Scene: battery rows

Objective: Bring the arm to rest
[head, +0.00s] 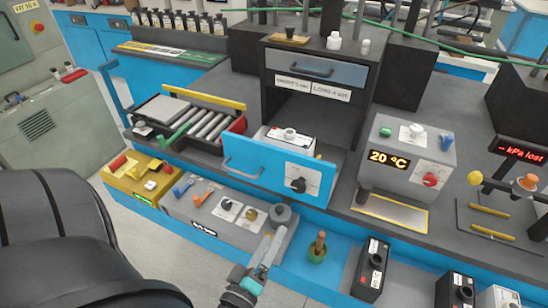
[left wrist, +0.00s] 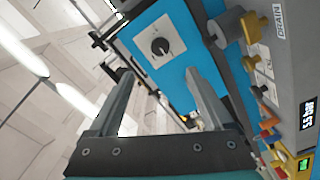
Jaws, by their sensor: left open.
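My left arm comes in from the left edge of the head view, and its gripper (head: 269,246) hangs in front of the grey control box (head: 185,206). In the left wrist view the two fingers of the left gripper (left wrist: 160,76) stand apart with nothing between them. A blue panel with a black knob (head: 280,172) lies beyond the gripper; it also shows in the left wrist view (left wrist: 175,75). I cannot see that the gripper touches anything. My right gripper is in neither view.
Black boxes (head: 371,268) stand further right. A yellow box (head: 140,178), a roller tray (head: 202,122) and a 20 °C unit (head: 408,156) surround the work area. Grey floor (head: 150,238) shows at front left.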

